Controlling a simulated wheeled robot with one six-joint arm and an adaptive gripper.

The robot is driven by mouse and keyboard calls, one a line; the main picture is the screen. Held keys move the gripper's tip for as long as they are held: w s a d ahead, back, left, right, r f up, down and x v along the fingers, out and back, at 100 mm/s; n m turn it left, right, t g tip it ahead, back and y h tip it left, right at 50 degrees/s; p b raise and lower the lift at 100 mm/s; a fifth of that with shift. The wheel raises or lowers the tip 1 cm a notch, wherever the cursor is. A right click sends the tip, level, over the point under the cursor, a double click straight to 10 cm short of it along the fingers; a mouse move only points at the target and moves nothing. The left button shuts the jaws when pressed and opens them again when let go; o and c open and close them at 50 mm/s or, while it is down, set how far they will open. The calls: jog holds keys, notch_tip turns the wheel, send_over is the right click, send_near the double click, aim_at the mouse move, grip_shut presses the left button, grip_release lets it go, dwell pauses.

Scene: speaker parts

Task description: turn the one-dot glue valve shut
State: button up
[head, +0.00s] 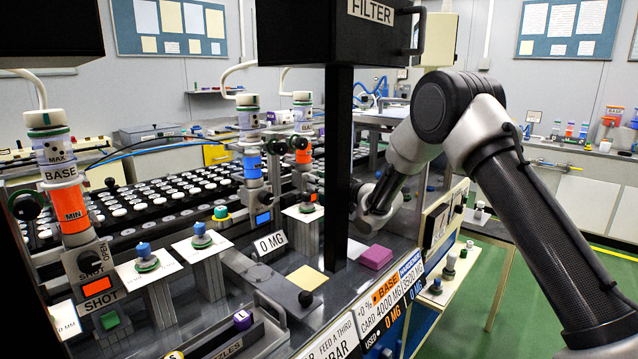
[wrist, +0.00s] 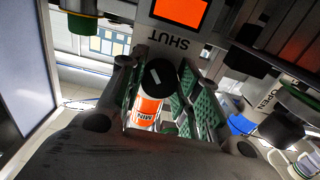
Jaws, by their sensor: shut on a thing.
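In the wrist view, a round black valve knob (wrist: 158,76) with a short white mark sits between the green-padded fingers of my gripper (wrist: 156,84), which is shut on it. A plate lettered SHUT (wrist: 168,39), seen upside down, is behind the knob. An orange MIN band (wrist: 148,110) shows beyond it. I cannot make out a one-dot mark. In the head view my arm reaches in from the right, and the black post hides my gripper. The glue dispenser with an orange band (head: 303,152) stands just left of that post.
The black post (head: 338,160) stands in front of my wrist. A blue-banded dispenser (head: 252,167) and a BASE dispenser (head: 66,200) stand further left. A pink block (head: 376,257) and a yellow pad (head: 307,278) lie on the bench. Green floor is open at right.

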jog(key=shift+f+m, duration=0.1)
jog(key=shift+m, duration=3.7)
jog(key=o, duration=1)
jog(key=v, duration=1.2)
jog(key=shift+s, duration=0.1)
